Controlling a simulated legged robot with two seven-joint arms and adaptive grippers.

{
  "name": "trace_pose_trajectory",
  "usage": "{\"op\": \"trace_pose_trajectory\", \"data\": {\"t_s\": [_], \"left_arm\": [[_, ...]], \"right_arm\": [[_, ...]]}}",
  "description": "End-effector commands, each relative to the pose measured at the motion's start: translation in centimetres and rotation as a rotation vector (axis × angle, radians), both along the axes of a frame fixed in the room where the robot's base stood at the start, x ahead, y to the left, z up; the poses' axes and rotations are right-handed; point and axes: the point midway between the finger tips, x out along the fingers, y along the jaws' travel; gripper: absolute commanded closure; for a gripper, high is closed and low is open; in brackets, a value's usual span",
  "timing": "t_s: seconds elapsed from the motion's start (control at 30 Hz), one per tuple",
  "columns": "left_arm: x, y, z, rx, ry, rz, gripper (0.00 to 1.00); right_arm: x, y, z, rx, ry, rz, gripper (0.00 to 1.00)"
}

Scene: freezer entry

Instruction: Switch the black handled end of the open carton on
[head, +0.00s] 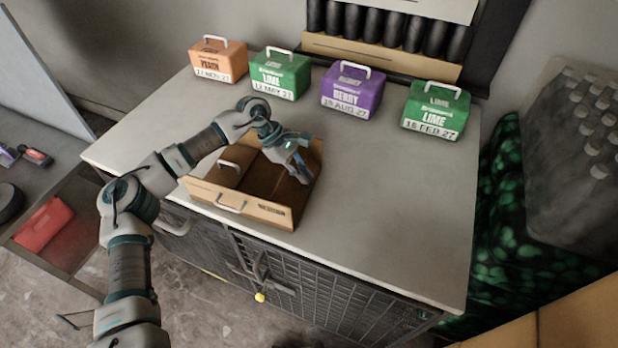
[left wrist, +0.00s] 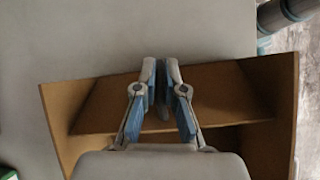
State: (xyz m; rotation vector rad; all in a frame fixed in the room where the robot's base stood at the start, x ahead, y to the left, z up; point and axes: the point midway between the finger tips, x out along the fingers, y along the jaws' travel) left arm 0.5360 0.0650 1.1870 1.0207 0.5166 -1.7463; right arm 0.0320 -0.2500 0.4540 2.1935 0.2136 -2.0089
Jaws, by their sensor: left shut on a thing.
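The open brown carton (head: 262,207) stands near the front edge of the grey counter, with dark print on its front wall. One pale handle (head: 231,206) is on that wall and another pale handle (head: 228,166) rises at its left. I make out no black handle. My left gripper (head: 304,175) points down into the carton's right part. In the left wrist view, the carton (left wrist: 62,100) lies around and below my left gripper (left wrist: 162,80). Its fingers are shut on a narrow dark thing (left wrist: 163,107) that I cannot identify. My right gripper is not in view.
Orange (head: 216,62), green (head: 280,77), purple (head: 352,92) and another green box (head: 436,110), with pale handles, stand along the counter's back. The counter (head: 390,210) is clear to the carton's right. A dark rack (head: 370,25) stands behind.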

Motion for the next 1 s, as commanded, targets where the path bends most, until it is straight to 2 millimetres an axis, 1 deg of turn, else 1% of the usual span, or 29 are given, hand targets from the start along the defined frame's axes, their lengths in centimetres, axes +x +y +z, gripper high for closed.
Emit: {"op": "trace_pose_trajectory", "data": {"t_s": [0.03, 0.1, 0.2, 0.53, 0.57, 0.6, 0.63, 0.67, 1.0], "left_arm": [[-0.1, 0.5, -1.1, 0.008, 0.014, 0.001, 1.0], [0.0, 0.6, -1.1, 0.0, 0.017, 0.002, 1.0], [0.0, 0.7, -1.1, -0.006, 0.02, 0.002, 1.0], [0.0, 0.7, -1.1, -0.007, 0.02, 0.001, 1.0], [0.0, 0.7, -1.1, -0.007, 0.02, 0.001, 0.86], [0.0, 0.7, -1.1, -0.008, 0.02, 0.001, 0.76], [0.0, 0.7, -1.0, -0.009, 0.02, 0.002, 0.69], [0.0, 0.7, -1.0, -0.01, 0.019, 0.001, 0.65], [0.0, 0.7, -0.2, -0.016, 0.011, 0.003, 0.65]], "right_arm": [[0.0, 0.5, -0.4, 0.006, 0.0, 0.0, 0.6], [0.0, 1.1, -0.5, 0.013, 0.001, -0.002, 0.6], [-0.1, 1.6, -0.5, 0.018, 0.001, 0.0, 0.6], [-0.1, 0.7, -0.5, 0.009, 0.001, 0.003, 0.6], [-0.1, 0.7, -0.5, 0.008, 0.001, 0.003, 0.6], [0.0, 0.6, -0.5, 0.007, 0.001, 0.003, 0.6], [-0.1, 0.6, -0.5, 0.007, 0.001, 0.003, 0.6], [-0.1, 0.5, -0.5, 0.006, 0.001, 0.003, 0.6], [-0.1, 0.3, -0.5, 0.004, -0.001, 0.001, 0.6]]}}
